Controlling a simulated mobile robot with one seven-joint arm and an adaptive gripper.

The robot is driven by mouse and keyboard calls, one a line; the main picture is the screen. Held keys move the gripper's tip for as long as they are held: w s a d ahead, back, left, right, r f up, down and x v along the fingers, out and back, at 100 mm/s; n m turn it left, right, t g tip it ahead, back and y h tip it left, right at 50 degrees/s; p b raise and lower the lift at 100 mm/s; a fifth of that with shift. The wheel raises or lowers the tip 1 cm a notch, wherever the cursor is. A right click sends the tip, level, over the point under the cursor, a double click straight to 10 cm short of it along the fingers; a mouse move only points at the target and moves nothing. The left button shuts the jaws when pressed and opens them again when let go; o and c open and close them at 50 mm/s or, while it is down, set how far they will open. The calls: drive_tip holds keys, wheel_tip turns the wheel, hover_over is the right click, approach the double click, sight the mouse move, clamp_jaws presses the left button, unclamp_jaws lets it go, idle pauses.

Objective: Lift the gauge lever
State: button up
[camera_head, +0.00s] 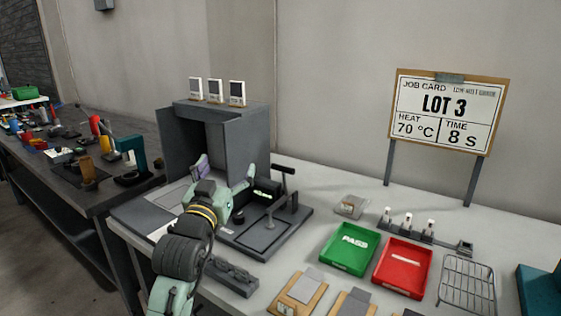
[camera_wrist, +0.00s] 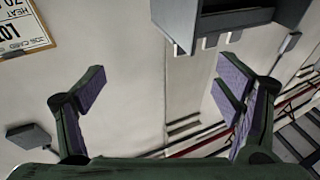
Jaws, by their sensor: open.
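The gauge (camera_head: 268,236) is a dark grey plate with a black block and a small green-lit display, at the middle of the bench in the head view. My gripper (camera_head: 225,172) is open and empty, above and left of the gauge, in front of the grey cabinet. Its parted purple-padded fingers also show in the wrist view (camera_wrist: 160,95), with nothing between them. The gauge is not identifiable there.
The open grey cabinet (camera_head: 183,143) stands behind my gripper, with several small cards on top. Right of the gauge are a green PASS tray (camera_head: 350,248), a red tray (camera_head: 402,267) and a wire rack (camera_head: 467,284). The job card board (camera_head: 446,110) stands behind.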

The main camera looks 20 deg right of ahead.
sight(283, 173)
drive_tip(key=d+f+m+g+h, duration=0.15)
drive_tip(key=d+f+g, duration=0.25)
drive_tip(key=d+f, duration=0.4)
drive_tip(key=p+x, duration=0.1)
drive_tip(key=x, duration=0.2)
drive_tip(key=p+x, duration=0.2)
drive_tip(key=x, duration=0.1)
drive_tip(key=s+d+r+p+x, duration=0.1)
drive_tip(key=x, duration=0.2)
drive_tip(key=shift+w+d, duration=0.25)
drive_tip(key=shift+w, duration=0.05)
drive_tip(key=shift+p+x, duration=0.35)
drive_tip(key=shift+x, duration=0.4)
drive_tip(key=shift+f, duration=0.15)
drive_tip(key=shift+c, duration=0.2)
drive_tip(key=shift+a, duration=0.1)
drive_tip(key=c, duration=1.5)
drive_tip(key=shift+c, duration=0.2)
